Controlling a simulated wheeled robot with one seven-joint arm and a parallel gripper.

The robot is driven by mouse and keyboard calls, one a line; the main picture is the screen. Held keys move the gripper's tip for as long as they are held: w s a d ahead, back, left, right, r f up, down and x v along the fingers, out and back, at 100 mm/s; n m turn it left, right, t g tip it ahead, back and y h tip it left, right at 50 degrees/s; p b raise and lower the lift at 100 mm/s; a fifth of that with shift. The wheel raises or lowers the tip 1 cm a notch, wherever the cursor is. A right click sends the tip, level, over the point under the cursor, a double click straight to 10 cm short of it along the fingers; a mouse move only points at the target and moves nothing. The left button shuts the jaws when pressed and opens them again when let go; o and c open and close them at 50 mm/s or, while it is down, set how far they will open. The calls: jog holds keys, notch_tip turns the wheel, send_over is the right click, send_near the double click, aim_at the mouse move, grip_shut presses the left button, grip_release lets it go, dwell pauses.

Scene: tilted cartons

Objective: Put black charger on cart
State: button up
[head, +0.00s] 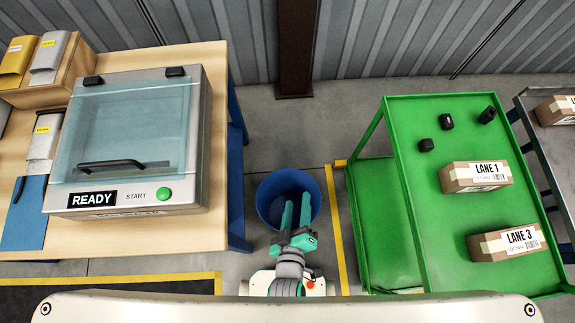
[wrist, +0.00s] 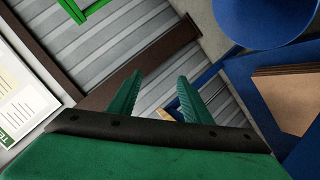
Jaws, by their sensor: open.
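The green cart (head: 437,232) stands at the right. Three small black objects lie on its upper shelf: one at the upper right (head: 487,115), one in the middle (head: 446,121) and one at the lower left (head: 426,145). They are too small to tell which, if any, is a charger. Another thin dark object (head: 18,190) lies by a blue sheet on the left bench; I cannot tell what it is. My gripper (head: 297,200) has teal fingers, open and empty, over the blue bin and left of the cart. In the wrist view my gripper (wrist: 160,76) shows its fingers apart with nothing between them.
A blue bin (head: 266,206) stands on the floor beneath my gripper. Two cartons, LANE 1 (head: 475,176) and LANE 3 (head: 507,242), lie on the cart. A READY machine (head: 187,140) with a clear lid sits on the wooden bench (head: 222,120). A brown post (head: 295,50) stands behind.

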jog(key=s+a+r+m+t+y, duration=0.1)
jog(key=s+a+r+m+t, duration=0.1)
jog(key=s+r+m, duration=0.6)
jog(key=shift+s+a+r+y, duration=0.2)
jog(key=shift+a+r+y, duration=0.15)
jog(key=shift+r, duration=0.4)
dwell(0.4)
